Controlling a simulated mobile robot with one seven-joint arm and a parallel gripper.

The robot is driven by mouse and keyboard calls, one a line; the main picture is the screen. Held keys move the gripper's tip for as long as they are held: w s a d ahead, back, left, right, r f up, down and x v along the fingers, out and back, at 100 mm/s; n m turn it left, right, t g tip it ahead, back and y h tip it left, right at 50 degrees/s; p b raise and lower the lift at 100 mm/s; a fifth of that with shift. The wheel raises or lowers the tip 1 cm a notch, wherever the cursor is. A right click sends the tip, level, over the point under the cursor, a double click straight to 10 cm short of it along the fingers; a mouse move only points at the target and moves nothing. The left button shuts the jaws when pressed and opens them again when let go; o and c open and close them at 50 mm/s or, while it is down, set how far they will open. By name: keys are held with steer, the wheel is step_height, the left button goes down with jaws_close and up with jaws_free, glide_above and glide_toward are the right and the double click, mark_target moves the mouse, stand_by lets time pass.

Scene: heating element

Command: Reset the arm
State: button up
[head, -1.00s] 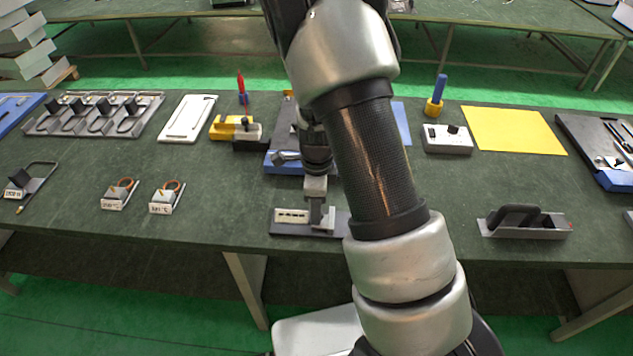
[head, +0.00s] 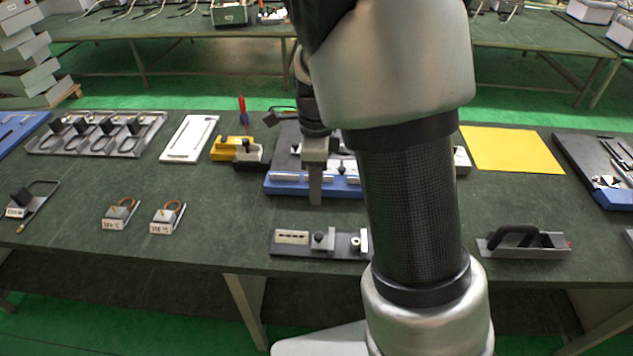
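My gripper (head: 315,190) hangs from my arm near the middle of the head view, pointing down. It is in front of the blue-edged board (head: 290,183) and behind a dark fixture plate (head: 288,252) with a pale label and small metal blocks. I see one finger shape edge-on, so I cannot tell whether it is open or shut. No held object shows at its tip. My arm hides part of the table to its right.
On the green table (head: 200,235) are two small labelled heating parts (head: 120,214), a larger labelled one (head: 28,203), a white tray (head: 189,139), a yellow-black tool (head: 234,148), a yellow sheet (head: 512,150) and a dark-handled holder (head: 524,242). The front left middle is clear.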

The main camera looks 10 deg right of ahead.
stand_by(0.3)
steer(key=s+r+n+t, duration=0.5)
steer(key=s+r+n, duration=1.2)
steer(key=n, duration=0.4)
steer(key=shift+s+d+r+n+t, duration=0.25)
steer(key=shift+s+r+n+t, duration=0.05)
steer(key=shift+s, duration=0.5)
